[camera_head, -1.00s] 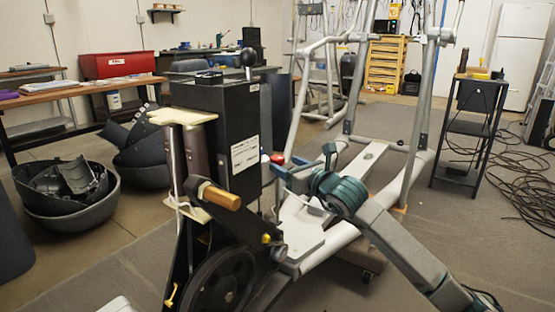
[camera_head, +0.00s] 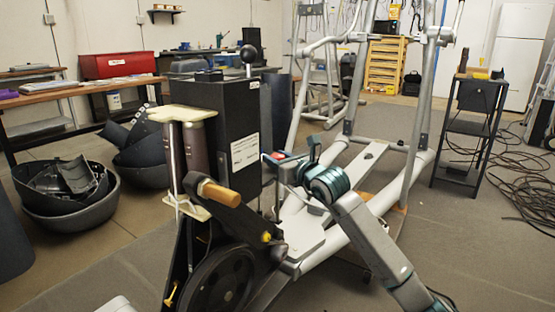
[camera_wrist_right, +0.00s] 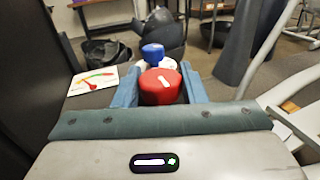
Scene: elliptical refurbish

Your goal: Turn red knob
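The red knob (camera_wrist_right: 160,87) is a short red cylinder with a white mark on its face, in the right wrist view. It also shows as a small red spot in the head view (camera_head: 278,155), on the side of the black box. My right gripper (camera_wrist_right: 160,75) is open, with one blue-grey finger on each side of the red knob. Whether either finger touches it I cannot tell. A blue knob (camera_wrist_right: 152,52) sits just beyond the red one. In the head view my right gripper (camera_head: 284,160) reaches to the box's side. My left gripper is not in view.
A dial card with a coloured scale (camera_wrist_right: 93,82) is left of the knobs. The tall black box (camera_head: 225,120) and the grey elliptical frame (camera_head: 345,200) stand close around my right arm. A small black stand (camera_head: 475,125) and cables (camera_head: 525,185) are at the right.

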